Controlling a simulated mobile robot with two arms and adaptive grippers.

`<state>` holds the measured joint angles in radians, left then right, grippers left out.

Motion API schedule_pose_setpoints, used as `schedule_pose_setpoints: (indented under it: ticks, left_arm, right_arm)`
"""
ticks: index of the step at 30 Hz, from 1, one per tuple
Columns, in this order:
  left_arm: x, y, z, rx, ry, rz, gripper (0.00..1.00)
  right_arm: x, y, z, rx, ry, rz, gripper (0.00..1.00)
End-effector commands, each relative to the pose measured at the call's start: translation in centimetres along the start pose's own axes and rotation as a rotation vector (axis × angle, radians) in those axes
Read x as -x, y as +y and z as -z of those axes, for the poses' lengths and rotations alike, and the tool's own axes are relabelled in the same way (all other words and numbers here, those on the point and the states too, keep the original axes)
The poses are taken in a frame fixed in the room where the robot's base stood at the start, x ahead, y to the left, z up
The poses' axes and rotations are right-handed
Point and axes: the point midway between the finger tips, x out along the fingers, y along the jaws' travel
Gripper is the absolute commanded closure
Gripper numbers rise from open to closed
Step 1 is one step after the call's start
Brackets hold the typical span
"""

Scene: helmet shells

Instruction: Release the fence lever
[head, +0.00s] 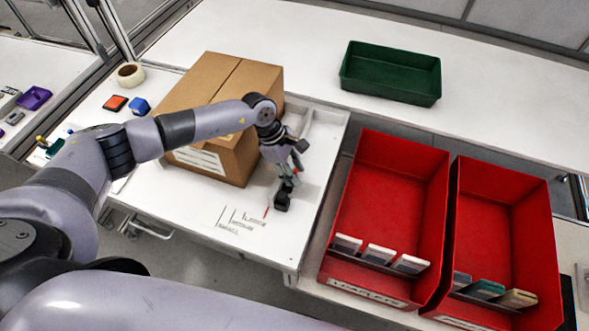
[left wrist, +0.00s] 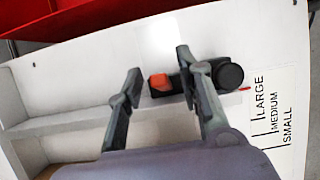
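The fence lever (left wrist: 192,80) is a short black bar with a round black knob at one end and an orange-red piece at the other. It lies beside a printed scale (left wrist: 274,108) reading LARGE, MEDIUM and SMALL. My left gripper (left wrist: 158,72) is open, its two fingers apart over the white surface. One finger overlaps the lever in the left wrist view; I cannot tell whether it touches. In the head view my left gripper (head: 290,172) hangs beside the cardboard box, with the lever's black knob (head: 283,201) just below it. My right gripper is not in view.
A cardboard box (head: 225,80) stands left of my left gripper. Two red bins (head: 398,170) (head: 508,215) holding several small cases are to the right. A green tray (head: 390,72) sits on the far bench.

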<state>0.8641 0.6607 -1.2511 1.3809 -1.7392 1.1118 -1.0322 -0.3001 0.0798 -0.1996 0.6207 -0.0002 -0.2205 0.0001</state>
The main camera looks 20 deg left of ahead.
Motion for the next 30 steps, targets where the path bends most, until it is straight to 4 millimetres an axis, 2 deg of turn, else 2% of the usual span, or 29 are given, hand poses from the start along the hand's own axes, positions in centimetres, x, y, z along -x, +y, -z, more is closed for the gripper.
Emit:
schedule_pose_setpoints:
  ticks: [3,18,26,30]
  left_arm:
    - [0.0,0.0,0.0,0.0,0.0,0.0,0.67]
    - [0.1,0.0,0.0,0.0,0.0,0.0,1.0]
    - [0.1,0.0,0.0,0.0,-0.001,0.0,1.0]
    - [-0.4,0.0,0.5,0.003,-0.033,0.0,1.0]
  right_arm:
    - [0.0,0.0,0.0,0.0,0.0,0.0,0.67]
    - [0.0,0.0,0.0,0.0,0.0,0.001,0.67]
    - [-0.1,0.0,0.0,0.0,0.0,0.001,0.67]
    - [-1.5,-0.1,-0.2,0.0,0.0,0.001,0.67]
